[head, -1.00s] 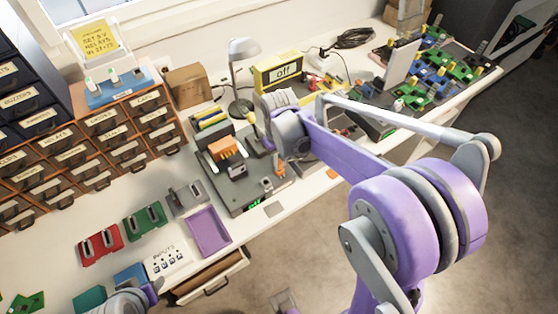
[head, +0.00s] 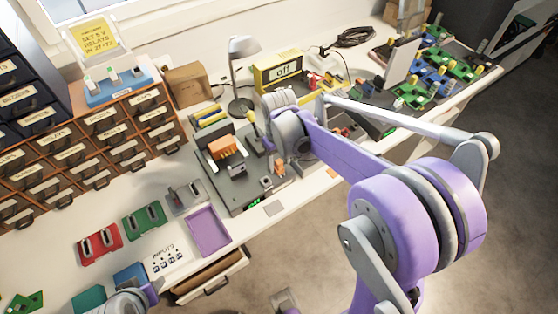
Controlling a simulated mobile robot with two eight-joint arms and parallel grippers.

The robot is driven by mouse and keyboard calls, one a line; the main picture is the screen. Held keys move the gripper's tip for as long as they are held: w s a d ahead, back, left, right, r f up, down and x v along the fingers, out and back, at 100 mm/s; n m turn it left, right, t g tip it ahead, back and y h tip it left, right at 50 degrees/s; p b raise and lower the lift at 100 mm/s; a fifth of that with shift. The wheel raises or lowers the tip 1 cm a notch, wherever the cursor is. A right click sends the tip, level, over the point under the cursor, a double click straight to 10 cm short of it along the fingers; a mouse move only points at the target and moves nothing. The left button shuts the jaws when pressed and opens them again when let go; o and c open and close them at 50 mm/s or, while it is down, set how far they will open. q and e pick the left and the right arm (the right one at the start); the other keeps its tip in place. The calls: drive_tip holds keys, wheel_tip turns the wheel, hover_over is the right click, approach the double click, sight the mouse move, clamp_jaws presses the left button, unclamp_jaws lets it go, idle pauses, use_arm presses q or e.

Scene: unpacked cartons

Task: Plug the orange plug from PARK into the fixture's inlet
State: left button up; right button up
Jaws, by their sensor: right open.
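A ridged orange block (head: 228,146), which looks like the orange plug, stands on the grey fixture (head: 243,205) at the middle of the bench. I cannot read a PARK label or make out the inlet. My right gripper (head: 300,155) hangs over the right part of the fixture, to the right of the orange block and apart from it. Its wrist hides much of the fingers; it is open, with nothing seen in it. My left gripper (head: 128,301) shows only in part at the bottom edge, and its fingers are hidden.
A desk lamp (head: 242,48) and a yellow display box (head: 280,74) reading "off" stand behind the fixture. A purple tray (head: 208,231) and red (head: 98,243) and green (head: 144,220) holders lie to the left. Below, a drawer (head: 210,277) stands open. Circuit boards (head: 412,95) crowd the right.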

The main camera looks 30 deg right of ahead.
sight(279, 162)
wheel_tip(279, 162, up, 11)
drive_tip(key=p, duration=0.1)
idle(0.4)
drive_tip(key=shift+f, duration=0.1)
idle(0.3)
